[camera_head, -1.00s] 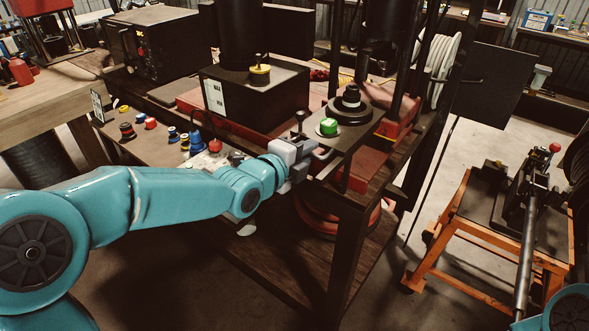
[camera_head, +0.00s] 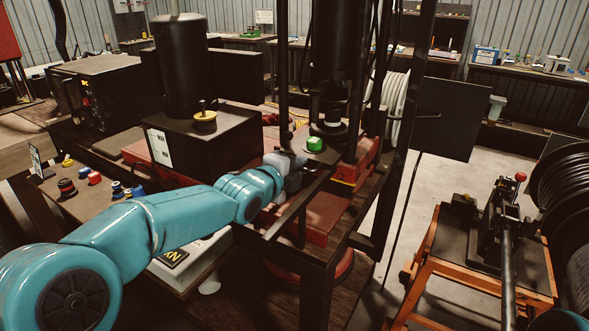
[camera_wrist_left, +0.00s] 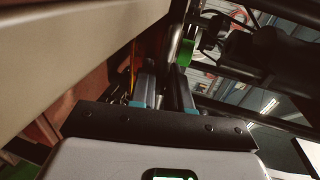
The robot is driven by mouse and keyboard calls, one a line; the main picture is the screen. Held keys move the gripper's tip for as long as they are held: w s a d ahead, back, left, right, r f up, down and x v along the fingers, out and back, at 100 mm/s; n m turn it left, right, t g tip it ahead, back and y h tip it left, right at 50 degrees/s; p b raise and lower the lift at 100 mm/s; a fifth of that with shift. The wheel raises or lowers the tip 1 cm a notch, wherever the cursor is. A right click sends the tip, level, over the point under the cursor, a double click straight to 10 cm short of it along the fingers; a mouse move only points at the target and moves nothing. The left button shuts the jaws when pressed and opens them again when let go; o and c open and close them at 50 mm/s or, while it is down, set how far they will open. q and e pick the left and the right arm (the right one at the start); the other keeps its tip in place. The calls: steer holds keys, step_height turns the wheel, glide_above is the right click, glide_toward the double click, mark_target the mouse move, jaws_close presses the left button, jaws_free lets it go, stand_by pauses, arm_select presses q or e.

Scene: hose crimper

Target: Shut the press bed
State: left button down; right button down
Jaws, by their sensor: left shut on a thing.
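The press bed (camera_head: 311,183) is a dark sliding plate in the red-based press frame. A green piece (camera_head: 315,143) sits near its front end, and a dark stepped die (camera_head: 331,127) stands behind it, beneath the black ram. My left gripper (camera_head: 297,165) is at the bed's front left, shut on what looks like the bed's handle. The fingers partly hide the handle. In the left wrist view, the gripper's fingers (camera_wrist_left: 168,88) close on a pale metal bar (camera_wrist_left: 175,45), with the green piece just beyond. My right gripper is out of view.
Coloured fittings (camera_head: 93,178) lie on the bench at left. An orange cart (camera_head: 425,265) stands at right, with clear floor between.

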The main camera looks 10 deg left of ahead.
arm_select(q)
steer(key=shift+r, duration=0.2)
steer(key=c, duration=1.3)
jaws_free()
steer(key=shift+w, duration=0.15)
steer(key=shift+w+d+f, duration=0.1)
steer(key=shift+w+f, duration=0.05)
steer(key=shift+f, duration=0.05)
steer(key=shift+s+r, duration=0.1)
steer(key=shift+s, duration=0.3)
steer(key=b+v, duration=0.1)
steer(key=v, duration=1.4)
steer(key=shift+s+b, duration=0.25)
steer(key=shift+b, duration=0.05)
